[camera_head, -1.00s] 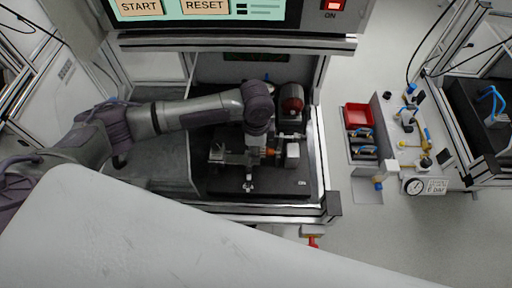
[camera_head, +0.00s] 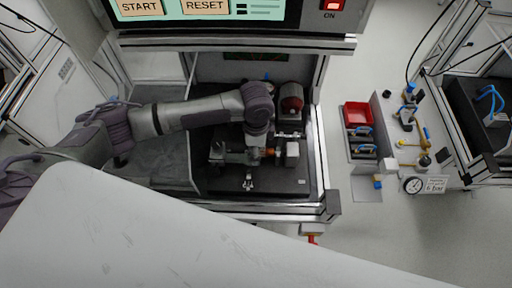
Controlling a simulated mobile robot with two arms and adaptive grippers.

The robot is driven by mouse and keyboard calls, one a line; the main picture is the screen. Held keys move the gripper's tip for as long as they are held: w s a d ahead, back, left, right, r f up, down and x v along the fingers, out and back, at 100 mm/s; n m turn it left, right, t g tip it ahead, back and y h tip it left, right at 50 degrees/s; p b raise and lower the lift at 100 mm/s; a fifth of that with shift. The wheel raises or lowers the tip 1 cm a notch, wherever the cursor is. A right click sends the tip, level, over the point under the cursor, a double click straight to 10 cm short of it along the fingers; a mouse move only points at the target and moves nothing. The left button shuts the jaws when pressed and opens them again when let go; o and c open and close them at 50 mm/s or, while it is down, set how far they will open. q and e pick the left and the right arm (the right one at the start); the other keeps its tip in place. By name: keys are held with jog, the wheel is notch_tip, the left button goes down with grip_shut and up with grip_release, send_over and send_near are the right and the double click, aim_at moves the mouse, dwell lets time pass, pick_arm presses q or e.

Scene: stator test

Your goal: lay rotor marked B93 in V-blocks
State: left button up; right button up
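My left arm reaches in from the left over the black plate (camera_head: 215,185) of the test station, with its wrist pointing down. My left gripper (camera_head: 256,152) is low at the fixture, small and mostly hidden under the wrist. I cannot tell whether it is open or shut. No B93 mark is readable. The V-blocks cannot be told apart from the other metal fixture parts. My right gripper is not in view.
The station's metal frame (camera_head: 322,165) bounds the right side. Outside it are a red bin (camera_head: 357,115) and a bench with a gauge (camera_head: 413,185). The plate's front left is clear.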

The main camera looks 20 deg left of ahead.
pick_arm(q)
notch_tip(320, 180, up, 12)
dwell(0.6)
dwell(0.5)
